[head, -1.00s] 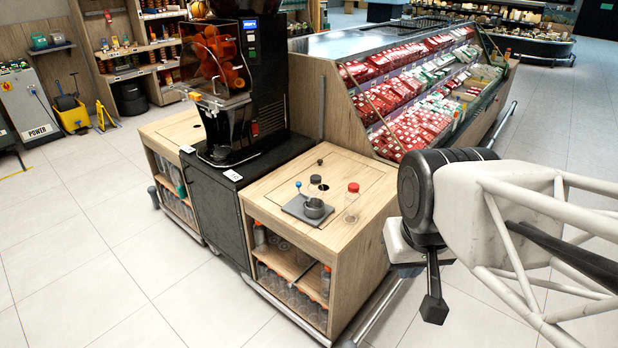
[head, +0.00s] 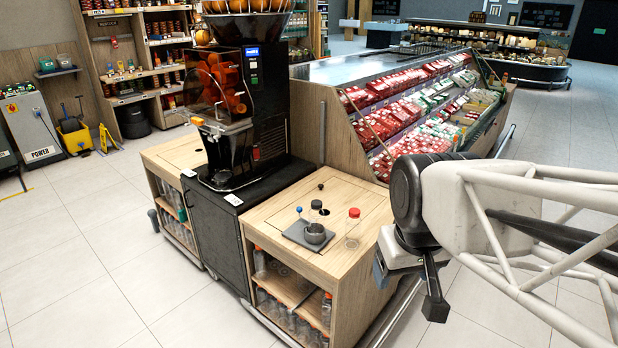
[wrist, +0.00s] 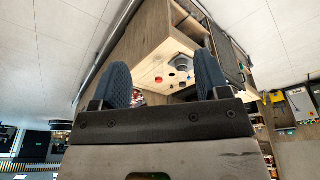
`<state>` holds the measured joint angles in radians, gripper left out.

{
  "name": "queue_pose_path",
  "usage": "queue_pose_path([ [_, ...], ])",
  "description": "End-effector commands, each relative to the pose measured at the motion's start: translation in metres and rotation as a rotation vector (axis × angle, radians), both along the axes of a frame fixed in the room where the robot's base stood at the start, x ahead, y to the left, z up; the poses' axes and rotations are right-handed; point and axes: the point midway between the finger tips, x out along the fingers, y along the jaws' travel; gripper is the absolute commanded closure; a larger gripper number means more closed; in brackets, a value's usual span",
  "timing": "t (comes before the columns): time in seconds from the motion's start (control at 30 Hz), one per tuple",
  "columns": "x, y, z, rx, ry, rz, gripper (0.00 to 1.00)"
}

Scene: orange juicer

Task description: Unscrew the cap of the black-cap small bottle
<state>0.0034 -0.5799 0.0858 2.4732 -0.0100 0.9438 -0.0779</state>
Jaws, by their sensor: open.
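The black-cap small bottle (head: 316,207) stands on the wooden counter, behind a metal cup (head: 315,234) on a grey tray; its lower part is hidden. A clear bottle with a red cap (head: 353,230) stands to its right. In the wrist view the red cap (wrist: 172,76) shows small between my fingers, with the grey tray (wrist: 183,62) beyond. My gripper (wrist: 163,72) is open and empty, its two blue pads wide apart. It is well away from the bottles.
A small blue-topped item (head: 299,210) stands at the tray's edge. The orange juicer (head: 240,100) stands left of the counter, and a chilled display (head: 420,110) is behind it. Shelves under the counter hold several bottles (head: 290,312). The floor (head: 100,270) in front is clear.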

Motion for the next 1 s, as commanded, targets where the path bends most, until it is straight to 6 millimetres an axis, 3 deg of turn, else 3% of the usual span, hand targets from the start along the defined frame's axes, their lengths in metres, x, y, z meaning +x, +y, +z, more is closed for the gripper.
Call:
queue_pose_path([
  [0.5,0.127,0.008,0.022,-0.064,0.052,0.352,0.28],
  [1.0,0.258,0.020,0.011,-0.114,0.099,0.707,0.28],
])
